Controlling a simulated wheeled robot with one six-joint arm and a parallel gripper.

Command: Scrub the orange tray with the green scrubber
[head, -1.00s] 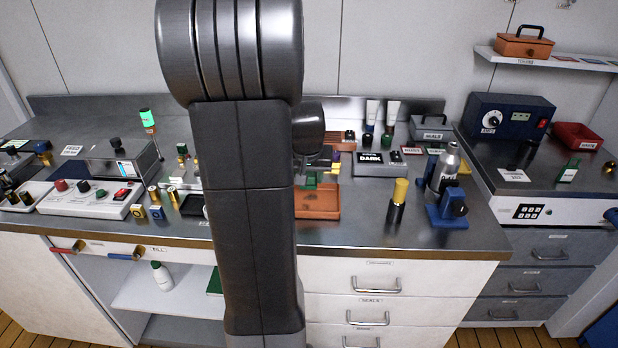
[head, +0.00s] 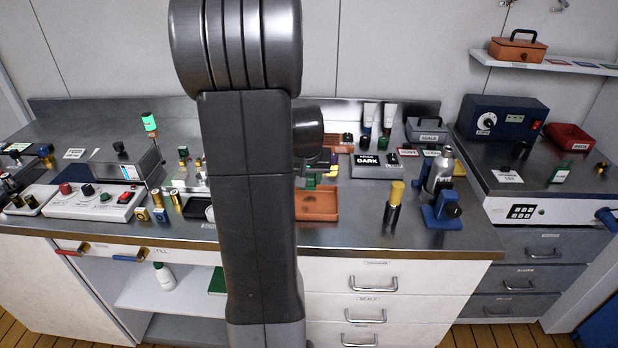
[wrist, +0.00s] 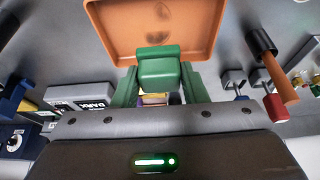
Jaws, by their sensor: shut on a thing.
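The orange tray (head: 317,207) lies on the steel counter, just right of my arm, which hides its left part in the head view. In the wrist view the tray (wrist: 112,30) fills the top middle, with brownish smudges on its floor. My gripper (wrist: 159,72) is shut on the green scrubber (wrist: 160,76), a block between its two green fingers. The scrubber overlaps the tray's near edge in the picture; I cannot tell whether it touches the tray. In the head view a small green patch shows at the tray's far edge, and my arm hides most of the gripper.
A black bottle with a yellow cap (head: 394,206) and a blue stand (head: 441,210) are right of the tray. A grey DARK box (head: 376,166) sits behind it. Controls and small bottles crowd the left. Bare counter lies between the tray and the yellow-capped bottle.

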